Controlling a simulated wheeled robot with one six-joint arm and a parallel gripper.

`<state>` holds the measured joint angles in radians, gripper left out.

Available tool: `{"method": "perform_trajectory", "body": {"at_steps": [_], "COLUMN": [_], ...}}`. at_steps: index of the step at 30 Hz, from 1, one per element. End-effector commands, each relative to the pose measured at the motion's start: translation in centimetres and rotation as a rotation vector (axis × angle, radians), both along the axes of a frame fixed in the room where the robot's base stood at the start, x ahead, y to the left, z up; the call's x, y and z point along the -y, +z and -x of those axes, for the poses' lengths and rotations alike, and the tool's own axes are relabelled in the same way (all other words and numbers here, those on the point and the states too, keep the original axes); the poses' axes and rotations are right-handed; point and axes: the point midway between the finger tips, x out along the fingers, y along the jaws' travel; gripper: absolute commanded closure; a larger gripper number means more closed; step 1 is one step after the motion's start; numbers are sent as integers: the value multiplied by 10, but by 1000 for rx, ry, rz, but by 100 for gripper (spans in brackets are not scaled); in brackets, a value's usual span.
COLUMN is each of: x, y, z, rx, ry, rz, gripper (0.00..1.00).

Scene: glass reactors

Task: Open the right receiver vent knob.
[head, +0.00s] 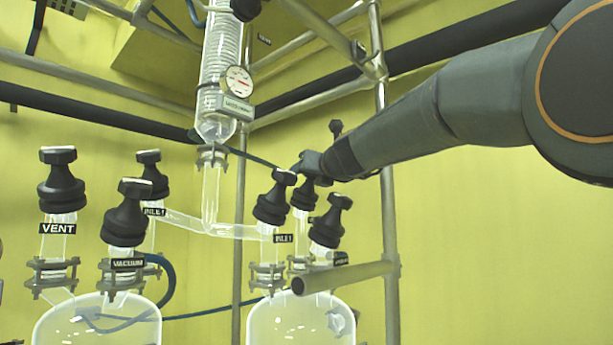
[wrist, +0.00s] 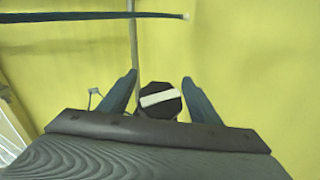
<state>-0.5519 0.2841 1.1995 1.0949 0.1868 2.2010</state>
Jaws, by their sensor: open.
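The right receiver (head: 300,322) is a glass vessel at the lower right of the head view, with three black knobs on its necks. The left one (head: 273,200) is labelled as the inlet. The rear knob (head: 304,197) stands between the other two, and I cannot read its label. The front right knob (head: 328,222) has a label too small to read. My gripper (head: 312,165) is just above the rear knob and partly hides its top. In the wrist view, its open fingers (wrist: 159,78) stand either side of a black knob (wrist: 160,100) with a pale bar across its top.
The left receiver (head: 97,322) carries knobs labelled vent (head: 60,185) and vacuum (head: 126,215), plus an inlet knob (head: 150,175). A glass column (head: 216,110) with a gauge rises between the receivers. A metal post (head: 388,230) and horizontal pipe (head: 342,278) stand close by.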

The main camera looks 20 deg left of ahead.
Motion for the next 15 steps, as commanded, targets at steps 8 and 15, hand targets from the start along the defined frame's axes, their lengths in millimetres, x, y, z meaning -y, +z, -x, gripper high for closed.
{"method": "perform_trajectory", "body": {"at_steps": [8, 15], "x": [0, 0], "y": [0, 0], "z": [0, 0], "rx": [0, 1], "ry": [0, 1], "rz": [0, 1], "gripper": [61, 84]}}
